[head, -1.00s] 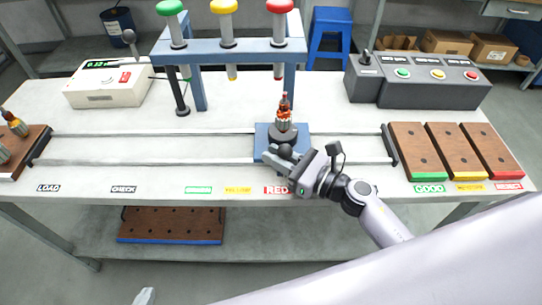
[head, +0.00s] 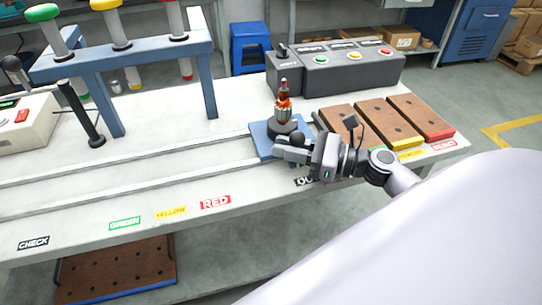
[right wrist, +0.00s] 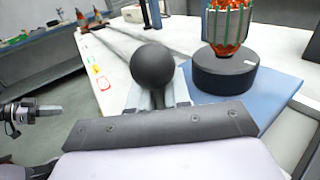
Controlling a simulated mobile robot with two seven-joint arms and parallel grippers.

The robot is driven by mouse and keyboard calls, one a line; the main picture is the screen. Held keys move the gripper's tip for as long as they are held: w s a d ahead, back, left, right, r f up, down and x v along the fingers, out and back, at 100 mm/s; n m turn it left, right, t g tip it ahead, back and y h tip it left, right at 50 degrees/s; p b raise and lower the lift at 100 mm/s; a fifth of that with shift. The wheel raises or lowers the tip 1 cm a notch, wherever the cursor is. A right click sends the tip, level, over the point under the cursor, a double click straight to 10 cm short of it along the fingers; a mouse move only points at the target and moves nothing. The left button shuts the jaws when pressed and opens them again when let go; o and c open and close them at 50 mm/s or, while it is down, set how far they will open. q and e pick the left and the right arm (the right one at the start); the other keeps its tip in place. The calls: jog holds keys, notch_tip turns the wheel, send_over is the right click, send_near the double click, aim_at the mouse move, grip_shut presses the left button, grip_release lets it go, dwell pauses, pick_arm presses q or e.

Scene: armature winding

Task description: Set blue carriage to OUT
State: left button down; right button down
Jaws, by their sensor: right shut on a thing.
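The blue carriage (head: 259,134) sits near the right end of its rails, behind the partly covered OUT label (head: 304,181). It carries an armature with orange windings (head: 283,106) upright on a round black base; the carriage plate also shows in the right wrist view (right wrist: 272,92). My right gripper (head: 290,151) is shut on the carriage's black ball knob (right wrist: 152,67), at the carriage's front side. The rails' right end is partly hidden behind the carriage and gripper. What appears to be my left gripper (right wrist: 48,112) shows at the left of the right wrist view; its jaws are unclear.
Wooden trays with green, yellow and red edges (head: 390,122) stand just right of the carriage. A grey button box (head: 335,72) is behind it. The blue frame (head: 120,65) with coloured knobs stands at left. The rails (head: 120,165) left of the carriage are clear.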

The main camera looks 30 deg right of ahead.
jog(key=shift+s+d, duration=0.25)
jog(key=shift+d, duration=0.65)
pick_arm(q)
jog(key=shift+d+f+b, duration=0.2)
jog(key=shift+d+b, duration=0.1)
jog(key=shift+d, duration=0.25)
pick_arm(e)
jog(key=shift+d, duration=0.1)
pick_arm(q)
jog(key=shift+a, duration=0.1)
pick_arm(e)
jog(key=shift+d, duration=0.1)
jog(key=c, duration=1.2)
grip_release()
jog(key=shift+d, duration=0.1)
jog(key=shift+o, duration=0.2)
jog(key=shift+s, duration=0.1)
